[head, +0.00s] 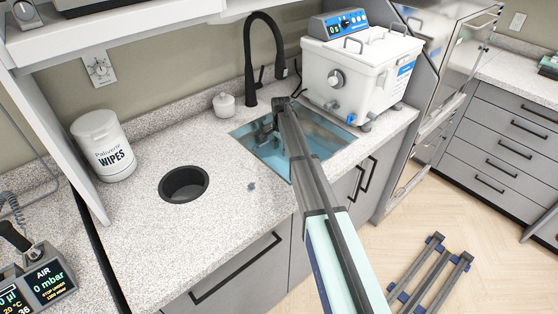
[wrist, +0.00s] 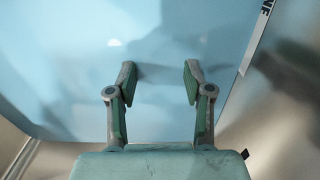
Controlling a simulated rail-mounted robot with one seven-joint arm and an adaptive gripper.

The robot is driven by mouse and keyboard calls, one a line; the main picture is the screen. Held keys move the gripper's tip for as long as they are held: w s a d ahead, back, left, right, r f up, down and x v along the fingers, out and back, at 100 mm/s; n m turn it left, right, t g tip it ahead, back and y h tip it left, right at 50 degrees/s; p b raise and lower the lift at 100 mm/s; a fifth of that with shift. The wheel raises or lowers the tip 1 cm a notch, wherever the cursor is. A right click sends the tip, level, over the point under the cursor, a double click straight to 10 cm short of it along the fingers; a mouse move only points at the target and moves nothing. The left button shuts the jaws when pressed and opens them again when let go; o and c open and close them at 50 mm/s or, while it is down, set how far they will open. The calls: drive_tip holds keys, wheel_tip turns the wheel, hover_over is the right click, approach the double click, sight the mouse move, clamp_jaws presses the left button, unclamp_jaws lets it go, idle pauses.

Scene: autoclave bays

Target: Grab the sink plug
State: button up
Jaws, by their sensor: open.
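I cannot make out the sink plug for certain in either view. The sink (head: 326,146) holds bluish water and is partly hidden by my arm in the head view. My gripper (head: 266,130) is over the left part of the sink, pointing down into it. In the wrist view my gripper (wrist: 158,78) is open, with nothing between its fingers. Beyond the fingertips is the pale blue sink interior (wrist: 215,35), with a soft shadow and a faint whitish patch at upper left.
A black faucet (head: 250,65) stands behind the sink. A white water bath (head: 360,70) is close on the right. A small white pot (head: 224,105), a round black counter opening (head: 183,184) and a wipes tub (head: 103,146) are left. A small grey thing (head: 252,186) lies on the counter.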

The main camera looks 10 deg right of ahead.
sight(280, 155)
drive_tip(key=shift+a+f+p, duration=0.15)
drive_tip(key=shift+f+p, duration=0.75)
drive_tip(key=shift+f, duration=1.4)
clamp_jaws()
drive_tip(key=shift+r, duration=0.15)
